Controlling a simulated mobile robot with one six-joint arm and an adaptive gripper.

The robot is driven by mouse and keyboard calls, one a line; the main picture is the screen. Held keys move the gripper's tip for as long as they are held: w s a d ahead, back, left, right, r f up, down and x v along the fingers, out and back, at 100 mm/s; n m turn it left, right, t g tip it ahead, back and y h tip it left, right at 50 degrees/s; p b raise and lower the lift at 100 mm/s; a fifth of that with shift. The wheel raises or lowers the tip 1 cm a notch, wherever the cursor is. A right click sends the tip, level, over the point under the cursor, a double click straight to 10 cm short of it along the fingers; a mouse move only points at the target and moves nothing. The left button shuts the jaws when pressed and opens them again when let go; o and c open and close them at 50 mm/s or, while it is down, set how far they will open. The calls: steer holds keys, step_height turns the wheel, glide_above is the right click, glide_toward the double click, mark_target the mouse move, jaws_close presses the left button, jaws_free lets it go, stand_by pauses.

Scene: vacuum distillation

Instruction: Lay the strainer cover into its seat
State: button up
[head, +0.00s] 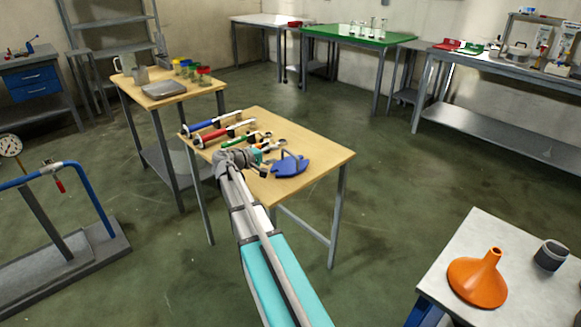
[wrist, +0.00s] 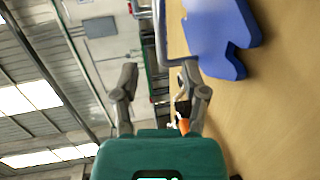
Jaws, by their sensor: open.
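A flat blue piece with a grey loop handle (head: 290,166), which looks like the strainer cover, lies on the wooden table near its front edge. It also shows in the wrist view (wrist: 225,30) at the upper right, its handle just beyond the fingertips and nearer the right-hand finger. My gripper (wrist: 160,78) is open and empty, its two fingers apart. In the head view my gripper (head: 258,168) is over the table's front edge, just left of the blue piece. I cannot make out the cover's seat in either view.
The wooden table (head: 318,155) also holds several red, blue and green-handled tools (head: 212,128) left of the blue piece. An orange funnel (head: 478,280) and a dark cup (head: 550,255) stand on a grey bench at lower right. The table's right end is clear.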

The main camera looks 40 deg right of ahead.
mark_target(289, 153)
steer(key=shift+d+f, duration=0.15)
steer(key=shift+d, duration=0.75)
steer(key=shift+s+d+f+b, duration=0.15)
steer(key=shift+d+f+b, duration=0.1)
steer(key=shift+d, duration=0.6)
steer(key=shift+s+d+f+b, duration=0.15)
steer(key=shift+d+f+b, duration=0.05)
steer(key=shift+d, duration=0.6)
steer(key=shift+s+d+f+b, duration=0.15)
steer(key=shift+d+f+b, duration=0.1)
steer(key=shift+d, duration=0.6)
steer(key=shift+r, duration=0.1)
jaws_close()
